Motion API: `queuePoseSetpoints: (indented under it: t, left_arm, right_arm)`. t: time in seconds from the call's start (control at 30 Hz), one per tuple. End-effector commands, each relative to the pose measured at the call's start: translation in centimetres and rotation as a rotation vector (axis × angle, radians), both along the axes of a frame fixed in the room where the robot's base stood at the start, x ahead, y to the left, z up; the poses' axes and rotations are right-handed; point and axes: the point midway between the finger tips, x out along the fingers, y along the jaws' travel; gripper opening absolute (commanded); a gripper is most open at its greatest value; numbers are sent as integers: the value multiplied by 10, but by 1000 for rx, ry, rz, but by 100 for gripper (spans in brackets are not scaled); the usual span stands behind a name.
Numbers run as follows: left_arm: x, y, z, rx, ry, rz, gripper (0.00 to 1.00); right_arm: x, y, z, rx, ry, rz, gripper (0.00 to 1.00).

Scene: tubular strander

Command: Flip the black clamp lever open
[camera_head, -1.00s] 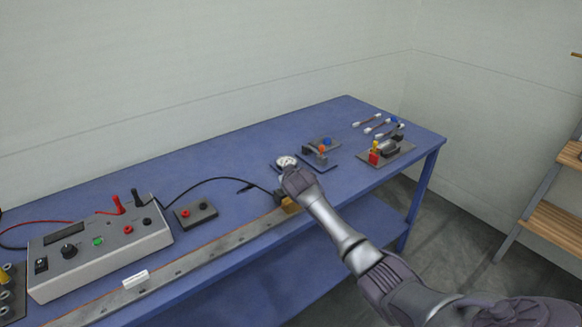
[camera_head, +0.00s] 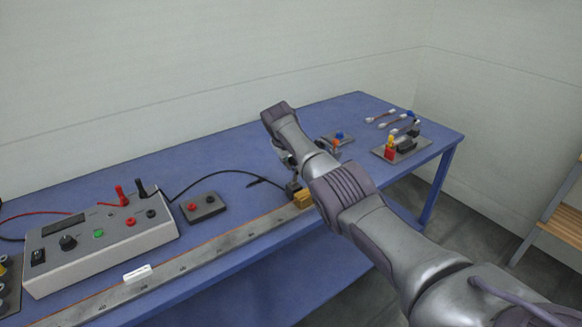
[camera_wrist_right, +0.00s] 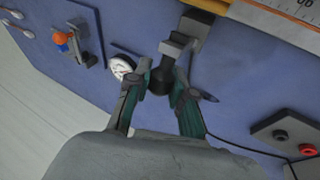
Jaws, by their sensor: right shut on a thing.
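The black clamp lever (camera_wrist_right: 160,78) is between the two fingertips of my right gripper (camera_wrist_right: 158,84) in the right wrist view. The fingers are shut on it. Its grey clamp block (camera_wrist_right: 180,46) stands just beyond the fingertips. In the head view the dark clamp (camera_head: 293,188) sits at the rail beside a yellow block (camera_head: 302,199). My right gripper (camera_head: 288,160) is low over the table there, mostly hidden by its own wrist. The lever cannot be made out in that view. My left gripper is not in view.
A white dial (camera_wrist_right: 121,67) lies close to one finger. A terminal box (camera_head: 204,206) and a metal rail (camera_head: 190,262) are to the left. A grey meter box (camera_head: 100,240) stands further left. Small switches (camera_head: 338,140) and a component board (camera_head: 402,148) are to the right.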

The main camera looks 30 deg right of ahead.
Motion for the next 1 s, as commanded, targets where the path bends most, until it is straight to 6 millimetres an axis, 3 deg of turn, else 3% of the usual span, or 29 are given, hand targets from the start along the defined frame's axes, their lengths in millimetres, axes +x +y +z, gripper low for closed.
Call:
queuePoseSetpoints:
  t: [0.2, 0.7, 0.73, 0.8, 0.9, 1.0]
  left_arm:
    - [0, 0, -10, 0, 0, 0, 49]
    - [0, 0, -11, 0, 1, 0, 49]
    - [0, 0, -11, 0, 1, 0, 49]
    - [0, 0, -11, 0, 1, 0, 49]
    - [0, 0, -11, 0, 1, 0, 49]
    - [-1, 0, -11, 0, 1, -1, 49]
  right_arm:
    - [-1, 1, -2, -3, 33, 1, 0]
    - [-2, 0, -1, -5, 41, 1, 0]
    - [-2, 0, -1, -5, 41, 1, 24]
    - [-2, 0, -1, -4, 41, 0, 36]
    - [-2, 0, -1, -4, 41, 0, 49]
    - [-2, 0, -1, -4, 41, 0, 49]
